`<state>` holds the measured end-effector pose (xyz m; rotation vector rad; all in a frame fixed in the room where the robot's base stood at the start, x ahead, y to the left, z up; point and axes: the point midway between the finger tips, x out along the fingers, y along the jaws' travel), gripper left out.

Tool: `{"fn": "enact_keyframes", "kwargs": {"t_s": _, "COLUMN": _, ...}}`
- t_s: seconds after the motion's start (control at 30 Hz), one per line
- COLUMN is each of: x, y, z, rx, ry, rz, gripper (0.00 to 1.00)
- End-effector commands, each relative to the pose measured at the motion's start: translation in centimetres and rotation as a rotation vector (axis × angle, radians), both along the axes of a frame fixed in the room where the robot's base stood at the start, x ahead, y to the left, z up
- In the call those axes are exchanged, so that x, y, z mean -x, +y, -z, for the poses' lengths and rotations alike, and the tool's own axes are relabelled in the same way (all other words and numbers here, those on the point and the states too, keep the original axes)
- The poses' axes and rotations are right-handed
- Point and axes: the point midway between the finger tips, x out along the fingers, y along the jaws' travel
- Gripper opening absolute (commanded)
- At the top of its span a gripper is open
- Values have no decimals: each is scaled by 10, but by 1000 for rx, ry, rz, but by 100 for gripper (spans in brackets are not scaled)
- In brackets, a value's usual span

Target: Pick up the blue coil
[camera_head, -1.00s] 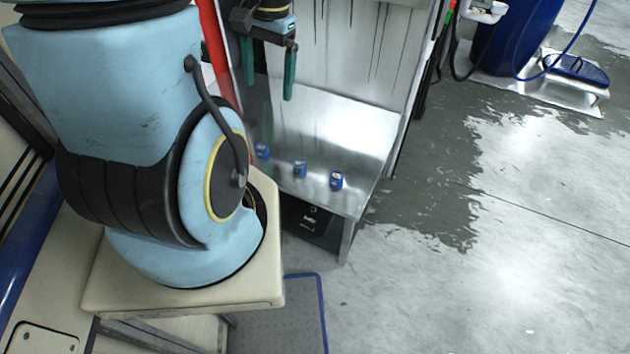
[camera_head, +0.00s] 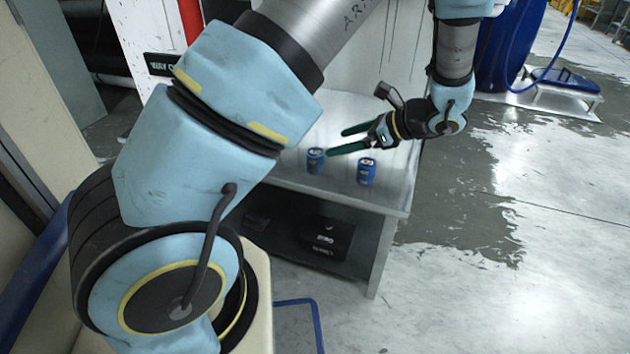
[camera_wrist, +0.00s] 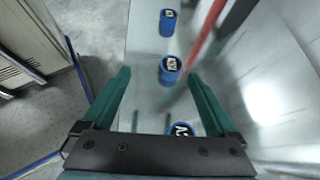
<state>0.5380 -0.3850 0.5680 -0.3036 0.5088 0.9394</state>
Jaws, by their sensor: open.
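In the head view, one blue coil (camera_head: 315,160) and another blue coil (camera_head: 366,171) stand upright on the metal table (camera_head: 340,108). In the wrist view three blue coils show in a row: a far coil (camera_wrist: 168,22), a middle coil (camera_wrist: 170,70) and a near coil (camera_wrist: 182,129) partly hidden by the gripper body. My gripper (camera_head: 336,141) has green fingers, open and empty, pointing left just above the coils in the head view. In the wrist view its fingertips (camera_wrist: 158,76) lie either side of the middle coil's line, apart from it.
A black box (camera_head: 330,240) sits on the shelf under the table. A wall rises behind the tabletop. A blue barrel (camera_head: 505,45) and a blue-lidded item (camera_head: 572,78) stand at the back right. The wet floor at right is clear.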

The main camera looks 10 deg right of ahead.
Motion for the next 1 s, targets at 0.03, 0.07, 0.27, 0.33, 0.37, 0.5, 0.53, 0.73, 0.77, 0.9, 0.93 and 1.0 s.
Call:
{"fn": "enact_keyframes", "kwargs": {"t_s": 0.03, "x": 0, "y": -9, "z": 18, "rx": -26, "ry": -6, "rz": 36, "gripper": 92}}
{"fn": "enact_keyframes", "kwargs": {"t_s": 0.07, "x": 0, "y": -13, "z": 21, "rx": -39, "ry": -8, "rz": 54, "gripper": 92}}
{"fn": "enact_keyframes", "kwargs": {"t_s": 0.27, "x": -4, "y": -21, "z": 28, "rx": -76, "ry": -19, "rz": 101, "gripper": 92}}
{"fn": "enact_keyframes", "kwargs": {"t_s": 0.33, "x": -8, "y": -16, "z": 31, "rx": -78, "ry": -19, "rz": 101, "gripper": 92}}
{"fn": "enact_keyframes", "kwargs": {"t_s": 0.37, "x": -10, "y": -13, "z": 33, "rx": -77, "ry": -19, "rz": 101, "gripper": 92}}
{"fn": "enact_keyframes", "kwargs": {"t_s": 0.5, "x": -22, "y": 2, "z": 44, "rx": -76, "ry": -18, "rz": 99, "gripper": 92}}
{"fn": "enact_keyframes", "kwargs": {"t_s": 0.53, "x": -25, "y": 6, "z": 47, "rx": -76, "ry": -18, "rz": 98, "gripper": 92}}
{"fn": "enact_keyframes", "kwargs": {"t_s": 0.73, "x": -35, "y": 17, "z": 53, "rx": -74, "ry": -18, "rz": 99, "gripper": 92}}
{"fn": "enact_keyframes", "kwargs": {"t_s": 0.77, "x": -36, "y": 18, "z": 54, "rx": -74, "ry": -18, "rz": 99, "gripper": 92}}
{"fn": "enact_keyframes", "kwargs": {"t_s": 0.9, "x": -47, "y": 29, "z": 64, "rx": -75, "ry": -18, "rz": 97, "gripper": 92}}
{"fn": "enact_keyframes", "kwargs": {"t_s": 0.93, "x": -49, "y": 33, "z": 66, "rx": -75, "ry": -18, "rz": 96, "gripper": 92}}
{"fn": "enact_keyframes", "kwargs": {"t_s": 1.0, "x": -56, "y": 39, "z": 71, "rx": -75, "ry": -17, "rz": 98, "gripper": 92}}
